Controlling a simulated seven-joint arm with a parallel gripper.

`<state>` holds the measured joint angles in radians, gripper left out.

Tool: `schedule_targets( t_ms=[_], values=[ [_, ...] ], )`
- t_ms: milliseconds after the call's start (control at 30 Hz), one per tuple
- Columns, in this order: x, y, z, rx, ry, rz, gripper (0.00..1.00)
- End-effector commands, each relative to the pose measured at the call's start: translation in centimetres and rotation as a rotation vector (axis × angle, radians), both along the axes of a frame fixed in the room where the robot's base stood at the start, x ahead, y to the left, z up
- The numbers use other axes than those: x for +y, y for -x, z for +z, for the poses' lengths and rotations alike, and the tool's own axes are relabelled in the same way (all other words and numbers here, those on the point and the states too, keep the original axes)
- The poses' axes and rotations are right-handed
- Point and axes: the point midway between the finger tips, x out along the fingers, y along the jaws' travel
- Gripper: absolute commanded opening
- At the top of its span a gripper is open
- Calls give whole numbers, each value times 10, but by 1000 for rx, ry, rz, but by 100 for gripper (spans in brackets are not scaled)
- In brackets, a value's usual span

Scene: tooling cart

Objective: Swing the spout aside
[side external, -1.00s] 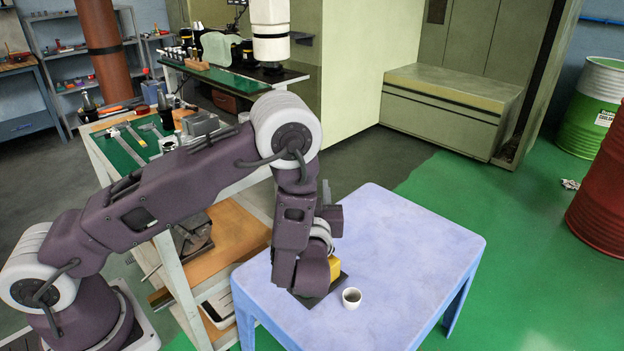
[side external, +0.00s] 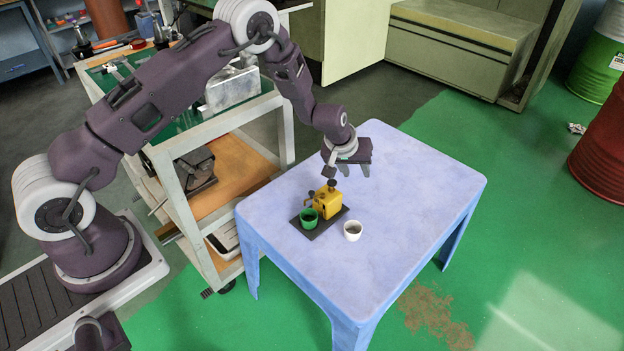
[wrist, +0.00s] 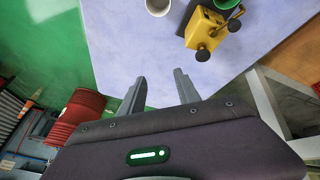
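A small yellow machine (side external: 328,203) stands on a dark base plate (side external: 328,224) on the lilac table. It has dark round knobs, and a short dark arm (side external: 311,195) on its left side over a green cup (side external: 309,218); I cannot tell for certain which dark part is the spout. In the wrist view the yellow machine (wrist: 206,29) is at the upper right, with the green cup (wrist: 227,3) cut off by the top edge. My gripper (side external: 356,171) is above and behind the machine, apart from it. Its fingers (wrist: 159,84) are spread and empty.
A white cup (side external: 353,231) stands on the lilac table (side external: 430,185), right of the base plate. The table's right and back parts are clear. A tooling cart (side external: 215,130) stands close on the left. Red and green drums are at the far right.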

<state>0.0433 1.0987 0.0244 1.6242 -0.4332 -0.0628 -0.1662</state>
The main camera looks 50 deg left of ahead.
Motion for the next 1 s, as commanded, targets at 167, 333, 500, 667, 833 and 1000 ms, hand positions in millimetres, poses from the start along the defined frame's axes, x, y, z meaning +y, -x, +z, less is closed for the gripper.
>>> schedule_targets(
  t_ms=[167,333,500,667,833,1000],
  values=[
    [60,41,-14,332,14,-139,39],
    [92,67,-15,473,-10,-169,39],
    [92,69,-45,484,-10,-171,39],
    [91,69,-73,483,-9,-171,39],
    [91,68,-83,478,-10,-171,39],
    [91,68,-83,478,-10,-171,39]
  ],
)
